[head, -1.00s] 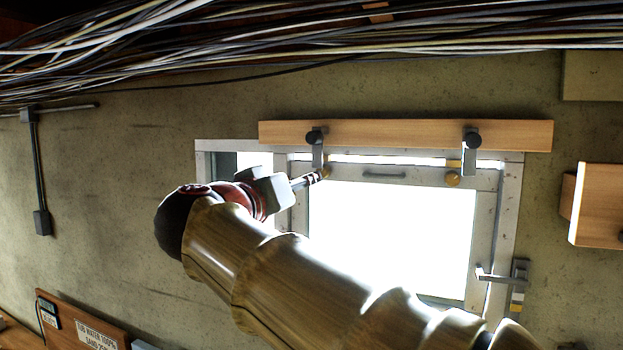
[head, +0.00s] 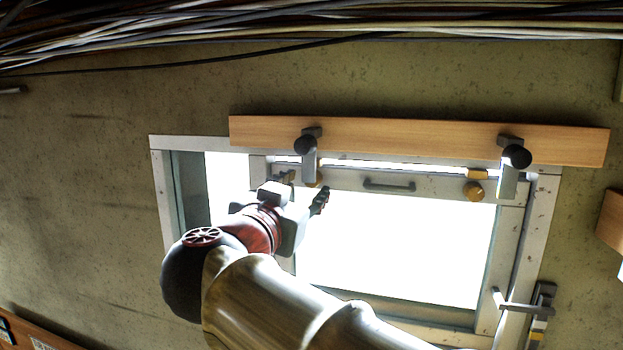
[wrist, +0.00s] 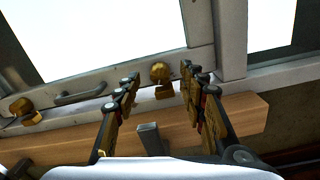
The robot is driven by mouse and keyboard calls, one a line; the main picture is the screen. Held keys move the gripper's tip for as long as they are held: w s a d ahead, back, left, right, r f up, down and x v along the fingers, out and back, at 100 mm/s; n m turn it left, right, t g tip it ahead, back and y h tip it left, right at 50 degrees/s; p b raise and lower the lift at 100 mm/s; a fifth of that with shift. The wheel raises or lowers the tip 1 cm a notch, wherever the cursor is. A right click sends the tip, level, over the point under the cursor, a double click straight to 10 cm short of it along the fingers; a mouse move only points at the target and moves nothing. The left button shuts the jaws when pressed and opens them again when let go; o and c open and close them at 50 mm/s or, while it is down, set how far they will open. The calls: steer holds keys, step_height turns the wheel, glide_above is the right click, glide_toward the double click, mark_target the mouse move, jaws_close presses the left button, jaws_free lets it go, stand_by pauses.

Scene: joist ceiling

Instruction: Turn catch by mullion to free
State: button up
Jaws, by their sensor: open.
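The catch by the mullion (head: 309,166) is a grey bar with a dark round knob, at the left of the wooden board above the window. It hangs down over the top rail of the sash, near a brass-coloured knob. In the wrist view the grey catch (wrist: 151,139) shows low between the fingers. The mullion (wrist: 199,40) runs up from there. My gripper (head: 303,187) is open, just below the catch in the head view. In the wrist view my gripper (wrist: 160,78) has one finger on each side of the brass knob (wrist: 160,73); contact cannot be told.
A second, similar catch (head: 509,180) hangs at the board's right. A lever handle (head: 520,305) sits at the frame's lower right. The wooden board (head: 410,139) spans above the sash, which has a small pull handle (head: 389,186). Cables (head: 300,40) run along the ceiling.

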mark_target(309, 185)
steer(key=shift+p+x, duration=0.35)
steer(key=shift+x, duration=1.2)
steer(key=shift+c, duration=0.5)
jaws_close()
